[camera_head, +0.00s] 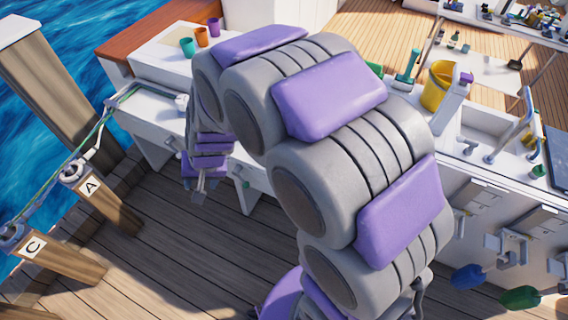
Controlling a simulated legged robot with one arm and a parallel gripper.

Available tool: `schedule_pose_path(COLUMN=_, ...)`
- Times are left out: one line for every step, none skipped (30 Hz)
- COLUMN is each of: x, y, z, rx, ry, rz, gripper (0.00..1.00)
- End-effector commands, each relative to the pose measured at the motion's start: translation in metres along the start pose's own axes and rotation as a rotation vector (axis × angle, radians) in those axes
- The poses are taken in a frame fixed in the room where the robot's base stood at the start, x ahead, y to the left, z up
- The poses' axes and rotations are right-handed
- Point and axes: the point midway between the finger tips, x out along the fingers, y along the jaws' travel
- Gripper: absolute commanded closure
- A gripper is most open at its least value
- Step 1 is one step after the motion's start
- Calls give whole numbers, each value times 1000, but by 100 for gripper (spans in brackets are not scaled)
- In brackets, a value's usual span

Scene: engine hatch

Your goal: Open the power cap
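I cannot clearly make out a power cap in this view. My grey and purple arm curves across the middle and hides part of the counter behind it. My gripper (199,190) hangs at the end of the arm in front of the white counter (160,128), above the deck. It is small and partly hidden by my arm, so I cannot tell whether its fingers are apart. Nothing visible hangs from it.
Wooden posts marked A (112,208) and C (58,262) stand at left, with a cable (58,178) strung along them. The deck (150,275) at lower left is clear.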

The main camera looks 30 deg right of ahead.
Motion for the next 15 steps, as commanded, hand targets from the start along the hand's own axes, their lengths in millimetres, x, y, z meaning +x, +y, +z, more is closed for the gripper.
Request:
schedule_pose_path(x=18, y=-6, z=-10, rx=29, ry=17, rz=-4, gripper=47)
schedule_pose_path(x=27, y=-10, z=-18, rx=49, ry=35, rz=-8, gripper=47)
schedule_pose_path(x=40, y=-15, z=-28, rx=75, ry=61, rz=-11, gripper=47)
schedule_pose_path(x=50, y=-17, z=-34, rx=95, ry=78, rz=-11, gripper=47)
schedule_pose_path(x=60, y=-20, z=-42, rx=115, ry=101, rz=-12, gripper=47)
schedule_pose_path(x=74, y=-23, z=-50, rx=140, ry=124, rz=-10, gripper=47)
schedule_pose_path(x=83, y=-25, z=-58, rx=159, ry=148, rz=-8, gripper=47)
schedule_pose_path(x=94, y=-26, z=-63, rx=179, ry=167, rz=-4, gripper=47)
schedule_pose_path(x=108, y=-27, z=-70, rx=204, ry=195, rz=4, gripper=47)
schedule_pose_path(x=118, y=-27, z=-75, rx=224, ry=215, rz=10, gripper=47)
schedule_pose_path(x=129, y=-26, z=-79, rx=243, ry=236, rz=19, gripper=47)
schedule_pose_path(x=142, y=-24, z=-85, rx=266, ry=265, rz=30, gripper=47)
schedule_pose_path(x=151, y=-22, z=-89, rx=283, ry=289, rz=39, gripper=47)
schedule_pose_path(x=161, y=-19, z=-93, rx=301, ry=312, rz=50, gripper=47)
schedule_pose_path(x=173, y=-16, z=-97, rx=323, ry=344, rz=64, gripper=47)
